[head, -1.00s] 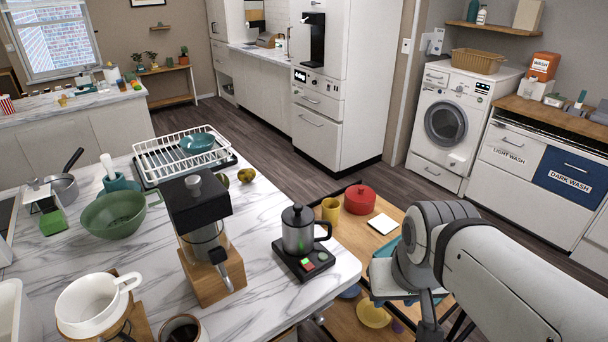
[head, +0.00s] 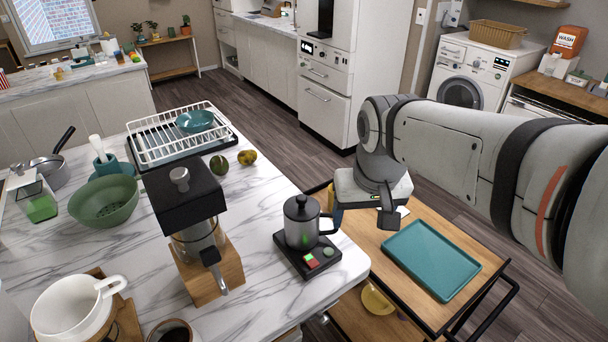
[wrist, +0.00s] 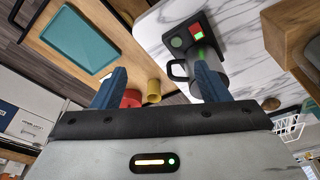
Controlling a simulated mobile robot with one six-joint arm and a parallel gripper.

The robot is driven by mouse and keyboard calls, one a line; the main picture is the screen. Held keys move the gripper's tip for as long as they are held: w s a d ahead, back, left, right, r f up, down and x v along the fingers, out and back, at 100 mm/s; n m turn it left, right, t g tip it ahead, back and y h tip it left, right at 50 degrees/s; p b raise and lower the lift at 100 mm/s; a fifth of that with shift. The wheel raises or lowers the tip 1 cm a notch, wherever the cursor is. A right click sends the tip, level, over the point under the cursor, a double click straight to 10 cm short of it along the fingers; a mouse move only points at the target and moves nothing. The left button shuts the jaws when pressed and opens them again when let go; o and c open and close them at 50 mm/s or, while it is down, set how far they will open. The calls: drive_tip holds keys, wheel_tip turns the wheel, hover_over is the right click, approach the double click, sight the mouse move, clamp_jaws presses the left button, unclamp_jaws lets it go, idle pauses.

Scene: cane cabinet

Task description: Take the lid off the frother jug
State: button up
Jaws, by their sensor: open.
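The frother jug (head: 299,233) is a grey metal cup with a dark handle on its right. It stands upright on a black base with red and green buttons. Its dark lid (head: 301,207) with a round knob sits on top. My gripper (head: 388,217) is right of the jug in the head view, apart from it and above the wooden cart. In the wrist view my gripper (wrist: 159,82) shows two blue fingers spread apart with nothing held between them. The right finger covers part of the jug (wrist: 221,75) there, and the lid is mostly hidden.
A coffee maker (head: 186,195) stands left of the jug. Two round fruits (head: 246,157) and a dish rack (head: 165,146) lie farther back.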

sight(302, 196)
drive_tip(key=o, duration=0.7)
drive_tip(key=shift+n+g, duration=0.6)
drive_tip(key=w+a, duration=0.3)
drive_tip(key=w+a+b, duration=0.1)
drive_tip(key=w+a, duration=0.2)
drive_tip(key=w, duration=0.1)
drive_tip(key=w+a, duration=0.3)
drive_tip(key=w, duration=0.1)
drive_tip(key=shift+a+r, duration=0.1)
drive_tip(key=shift+a, duration=0.15)
drive_tip(key=shift+c, duration=0.2)
drive_tip(key=shift+w+a+f, duration=0.2)
drive_tip(key=shift+a, duration=0.05)
drive_tip(key=shift+w+a+f+p, duration=0.1)
drive_tip(key=shift+w+f+p, duration=0.05)
drive_tip(key=shift+f, duration=1.05)
drive_tip(key=shift+w+a+f+p, duration=0.1)
drive_tip(key=shift+w+f, duration=0.1)
drive_tip(key=shift+f, duration=1)
drive_tip(key=shift+w+a+f+p, duration=0.1)
drive_tip(key=shift+w+f+p, duration=0.05)
drive_tip(key=shift+f, duration=1.05)
